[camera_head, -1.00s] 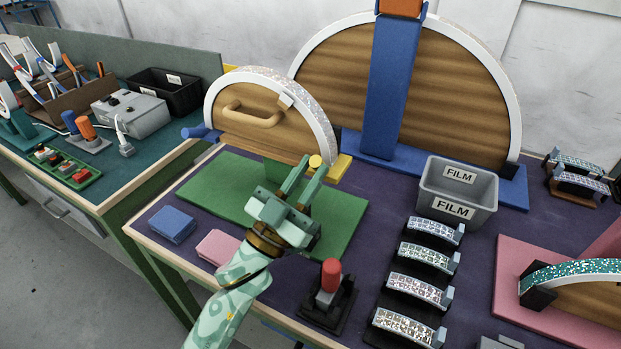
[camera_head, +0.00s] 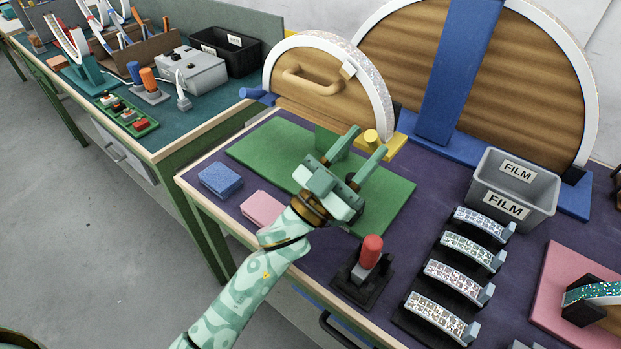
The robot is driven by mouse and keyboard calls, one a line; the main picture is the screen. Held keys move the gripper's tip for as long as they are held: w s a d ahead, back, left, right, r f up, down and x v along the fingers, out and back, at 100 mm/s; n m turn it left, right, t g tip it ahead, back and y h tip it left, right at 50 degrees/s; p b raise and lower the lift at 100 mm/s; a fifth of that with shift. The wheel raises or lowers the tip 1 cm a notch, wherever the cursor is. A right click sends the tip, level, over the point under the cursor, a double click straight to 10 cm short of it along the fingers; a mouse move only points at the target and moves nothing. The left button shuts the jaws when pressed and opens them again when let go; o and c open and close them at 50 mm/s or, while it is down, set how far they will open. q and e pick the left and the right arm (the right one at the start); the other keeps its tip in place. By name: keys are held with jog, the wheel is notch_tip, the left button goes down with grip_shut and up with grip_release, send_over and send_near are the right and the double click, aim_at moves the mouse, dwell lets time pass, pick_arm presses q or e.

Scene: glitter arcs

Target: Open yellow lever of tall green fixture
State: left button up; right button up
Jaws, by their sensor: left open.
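The green fixture has a flat green base (camera_head: 262,146) on the purple table, with a wooden half-disc (camera_head: 322,100) rimmed in glittery white standing at its back. A yellow lever (camera_head: 396,142) with a round yellow knob (camera_head: 371,135) sits at the right foot of the half-disc. My left gripper (camera_head: 367,143) is open above the green base, its two fingers pointing toward the knob. The knob shows between the fingertips; I cannot tell whether they touch it. A green upright (camera_head: 327,141) is partly hidden behind the gripper. My right gripper is not in view.
A blue handle (camera_head: 257,95) is at the half-disc's left. A large half-disc with a blue post (camera_head: 455,80) stands behind right. A grey FILM bin (camera_head: 540,190), several glittery arcs (camera_head: 458,276) and a red-topped tool (camera_head: 371,250) lie right. Blue (camera_head: 220,180) and pink blocks (camera_head: 262,208) lie left.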

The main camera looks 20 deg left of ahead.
pick_arm(q)
jog(key=s+a+f+p, duration=0.2)
jog(key=s+a, duration=0.6)
jog(key=s, duration=0.5)
jog(key=shift+s+a+f+p, duration=0.15)
jog(key=shift+s+f+p, duration=0.2)
jog(key=shift+p, duration=0.1)
jog(key=shift+r, duration=0.1)
